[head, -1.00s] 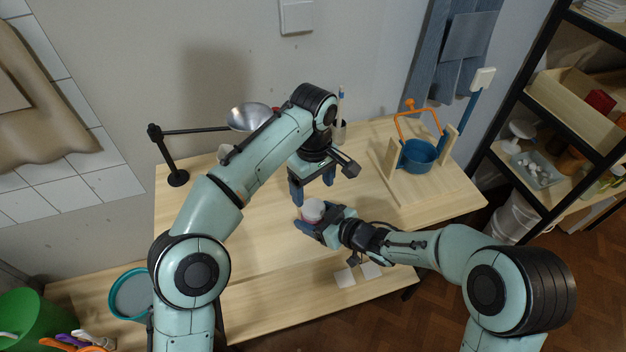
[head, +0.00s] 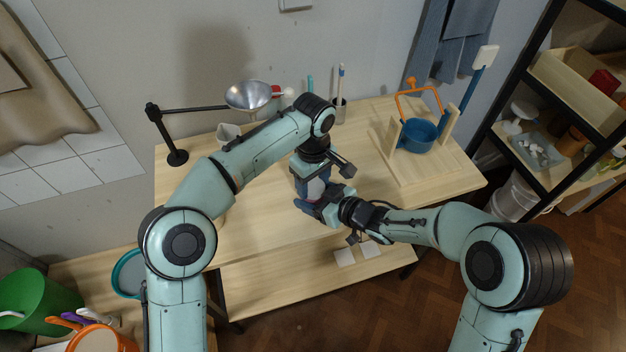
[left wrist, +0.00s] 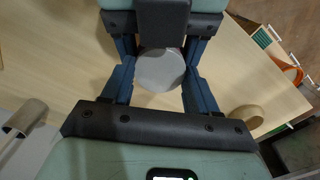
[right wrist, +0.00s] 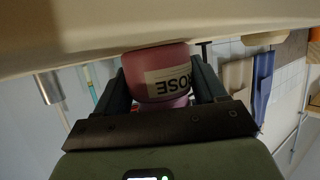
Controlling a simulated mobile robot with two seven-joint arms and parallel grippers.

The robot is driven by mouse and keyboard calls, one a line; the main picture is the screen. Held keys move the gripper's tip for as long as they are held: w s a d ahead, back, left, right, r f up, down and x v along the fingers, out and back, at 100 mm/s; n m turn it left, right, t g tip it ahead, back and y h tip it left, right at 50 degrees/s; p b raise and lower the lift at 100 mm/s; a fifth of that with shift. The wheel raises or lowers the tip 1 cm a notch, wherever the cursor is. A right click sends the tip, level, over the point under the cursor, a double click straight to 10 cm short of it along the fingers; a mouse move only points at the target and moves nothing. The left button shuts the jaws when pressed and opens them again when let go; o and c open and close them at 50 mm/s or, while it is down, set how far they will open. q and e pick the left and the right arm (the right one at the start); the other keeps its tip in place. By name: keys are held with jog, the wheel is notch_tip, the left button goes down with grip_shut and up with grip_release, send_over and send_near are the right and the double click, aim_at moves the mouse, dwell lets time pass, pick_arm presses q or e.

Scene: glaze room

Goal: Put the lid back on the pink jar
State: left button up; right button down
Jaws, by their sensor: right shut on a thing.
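My right gripper (right wrist: 160,95) is shut on the pink jar (right wrist: 155,72), whose white label reads "ROSE". The jar is held around its sides, close to the table. My left gripper (left wrist: 161,85) is open directly above the jar, with its fingers on both sides of a pale grey round top (left wrist: 160,70), which looks like the lid. The pale top also shows between the grippers in the head view (head: 318,184). The seam between it and the jar is hidden, so I cannot tell how firmly it sits.
A brush cup (head: 339,110) stands behind. The table's front left is clear.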

aim_at(313, 186)
pick_arm(q)
jog(key=m, duration=0.6)
jog(key=shift+a, duration=0.1)
jog(key=o, duration=1.1)
jog(key=shift+o, duration=0.2)
jog(key=shift+r, duration=2.25)
jog(key=shift+c, duration=0.4)
